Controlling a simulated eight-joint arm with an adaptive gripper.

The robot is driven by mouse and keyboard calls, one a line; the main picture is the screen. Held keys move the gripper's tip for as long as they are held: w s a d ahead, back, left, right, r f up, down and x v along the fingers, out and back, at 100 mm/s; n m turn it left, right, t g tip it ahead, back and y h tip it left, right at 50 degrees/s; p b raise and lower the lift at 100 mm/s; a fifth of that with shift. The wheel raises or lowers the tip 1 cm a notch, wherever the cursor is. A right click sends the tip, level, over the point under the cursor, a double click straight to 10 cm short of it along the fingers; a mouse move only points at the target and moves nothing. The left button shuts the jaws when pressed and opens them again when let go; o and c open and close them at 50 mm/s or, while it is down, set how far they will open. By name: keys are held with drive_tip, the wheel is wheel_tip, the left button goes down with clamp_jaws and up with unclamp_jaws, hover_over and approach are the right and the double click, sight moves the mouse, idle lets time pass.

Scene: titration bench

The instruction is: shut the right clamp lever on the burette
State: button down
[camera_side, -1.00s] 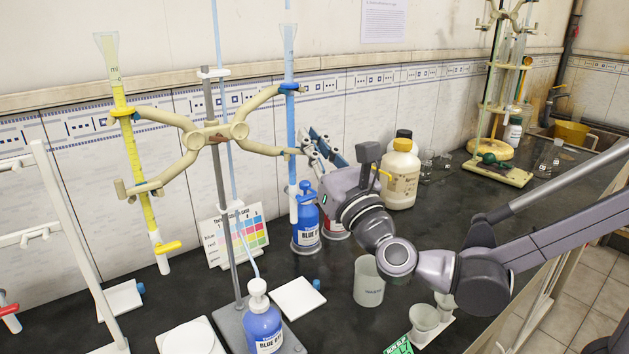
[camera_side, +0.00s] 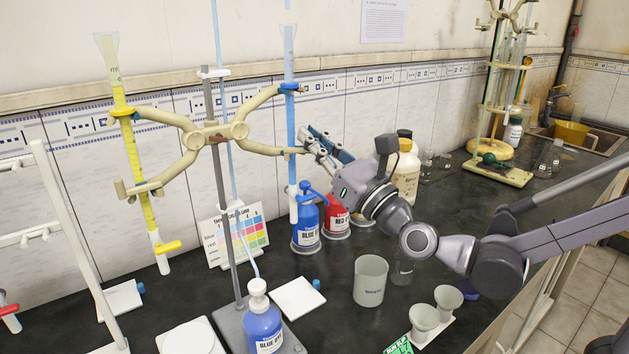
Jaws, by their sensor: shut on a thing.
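The right burette (camera_side: 291,120) is a blue tube standing upright at the right side of the beige double clamp (camera_side: 213,135). The clamp's right lower arm (camera_side: 262,149) reaches to this burette. My gripper (camera_side: 312,146) is at the right end of that arm, just right of the burette. Its jaws are shut around the small clamp lever there, which my fingers mostly hide. The left burette (camera_side: 135,165) is yellow and sits in the clamp's left arms, slightly tilted in the picture.
Blue (camera_side: 306,225) and red (camera_side: 336,218) dye bottles stand below my gripper. A waste beaker (camera_side: 370,281), a white-and-yellow jug (camera_side: 405,172) and small cups (camera_side: 424,317) stand on the dark bench. A white rack (camera_side: 72,240) is at the left.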

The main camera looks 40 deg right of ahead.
drive_tip(key=c, duration=1.4)
unclamp_jaws()
drive_tip(key=v, duration=1.2)
drive_tip(key=shift+f, duration=0.1)
drive_tip(key=shift+c, duration=0.3)
